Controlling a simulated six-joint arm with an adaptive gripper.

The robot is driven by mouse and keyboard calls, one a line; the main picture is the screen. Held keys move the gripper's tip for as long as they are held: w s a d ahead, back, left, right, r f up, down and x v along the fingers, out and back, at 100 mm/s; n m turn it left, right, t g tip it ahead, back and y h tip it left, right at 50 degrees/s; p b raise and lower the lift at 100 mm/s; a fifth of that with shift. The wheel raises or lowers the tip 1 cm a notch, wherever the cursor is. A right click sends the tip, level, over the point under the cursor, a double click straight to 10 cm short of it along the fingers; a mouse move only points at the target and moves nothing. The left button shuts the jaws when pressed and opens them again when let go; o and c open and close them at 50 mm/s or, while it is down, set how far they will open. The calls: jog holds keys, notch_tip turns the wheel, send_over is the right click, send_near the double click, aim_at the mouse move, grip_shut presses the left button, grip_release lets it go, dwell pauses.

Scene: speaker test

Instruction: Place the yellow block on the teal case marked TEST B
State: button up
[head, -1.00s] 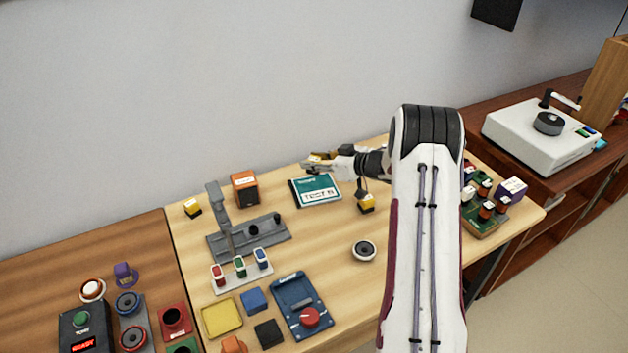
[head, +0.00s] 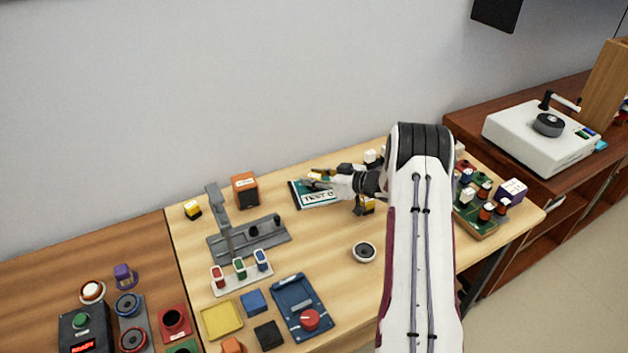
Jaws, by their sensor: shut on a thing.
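The teal case (head: 297,199) with a white TEST label lies flat on the light wood table, behind the middle. The label's last letter is hard to read. My gripper (head: 314,182) is above the far right part of the case and hides some of it. It is shut on the yellow block (head: 319,176), of which only a small bit shows between the fingers. I cannot tell whether the block touches the case.
An orange box (head: 245,188) and a grey stand (head: 222,225) are left of the case. A round speaker (head: 364,252) lies in front.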

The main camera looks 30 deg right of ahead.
jog(key=shift+f, duration=0.6)
grip_shut()
jog(key=o, duration=1)
grip_release()
jog(key=shift+v, duration=6)
